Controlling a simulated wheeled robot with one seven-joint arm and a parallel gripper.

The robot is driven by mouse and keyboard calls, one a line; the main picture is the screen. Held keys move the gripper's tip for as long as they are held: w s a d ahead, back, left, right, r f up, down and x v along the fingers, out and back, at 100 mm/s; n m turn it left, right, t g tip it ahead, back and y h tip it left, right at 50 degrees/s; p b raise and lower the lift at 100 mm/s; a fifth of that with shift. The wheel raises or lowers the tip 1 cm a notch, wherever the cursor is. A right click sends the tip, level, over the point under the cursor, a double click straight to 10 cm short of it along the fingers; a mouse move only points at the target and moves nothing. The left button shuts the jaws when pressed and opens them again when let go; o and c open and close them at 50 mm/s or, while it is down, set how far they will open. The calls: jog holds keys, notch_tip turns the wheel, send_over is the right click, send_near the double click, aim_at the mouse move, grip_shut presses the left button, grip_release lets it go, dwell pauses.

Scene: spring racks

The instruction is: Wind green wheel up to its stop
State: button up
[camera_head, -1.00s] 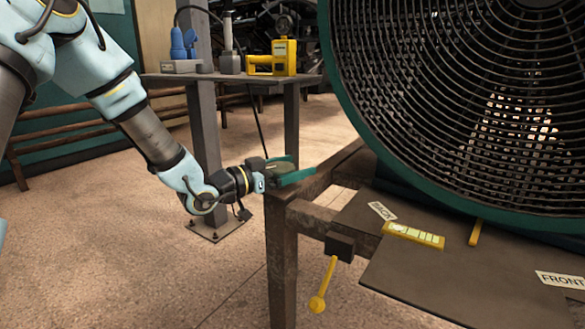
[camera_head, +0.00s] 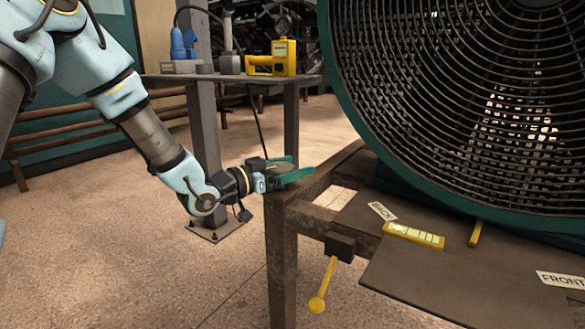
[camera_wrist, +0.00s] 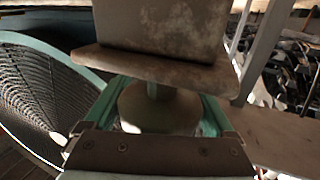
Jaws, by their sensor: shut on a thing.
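The wheel is a small, dull grey-green disc (camera_head: 279,167) at the left end of the brown metal frame. My gripper (camera_head: 292,167) reaches it from the left, with one teal finger on either side. In the wrist view the wheel (camera_wrist: 158,108) is between both fingers, on a short stem below a rusty plate. My gripper (camera_wrist: 160,108) is shut on its rim. The plate hides the wheel's far part, and I see no mark on it that shows how far it is turned.
The rusty frame (camera_head: 281,245) stands just right of my gripper, with a yellow ball-ended lever (camera_head: 325,283) hanging from it. A large round fan grille (camera_head: 470,100) rises at right. A shelf behind holds a yellow device (camera_head: 284,58). The floor at left is clear.

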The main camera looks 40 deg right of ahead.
jog(key=n+t+b, duration=0.1)
jog(key=t, duration=0.1)
jog(key=n+t+b, duration=0.1)
jog(key=n+t, duration=0.1)
jog(key=t, duration=0.1)
jog(key=w+n+t+y+b, duration=0.1)
jog(key=n+t, duration=0.1)
jog(key=shift+w+a+f, duration=0.1)
jog(key=shift+f, duration=0.1)
jog(key=shift+w+a+r+n+t+y+b, duration=0.15)
jog(key=shift+w+n+t+y+b, duration=0.2)
jog(key=shift+n+t+y, duration=0.5)
jog(key=shift+w+a+f+n+t+y+b, duration=0.1)
jog(key=shift+n+t+y+b, duration=0.35)
jog(key=shift+t, duration=0.7)
jog(key=shift+w+a+r+n+t+y+b, duration=0.15)
jog(key=shift+w+n+t+y+b, duration=0.2)
jog(key=shift+n+t, duration=0.55)
jog(key=o, duration=1.1)
jog(key=shift+s, duration=0.1)
jog(key=p+v, duration=0.1)
jog(key=v, duration=0.9)
jog(key=shift+s+a, duration=0.2)
jog(key=shift+s, duration=0.15)
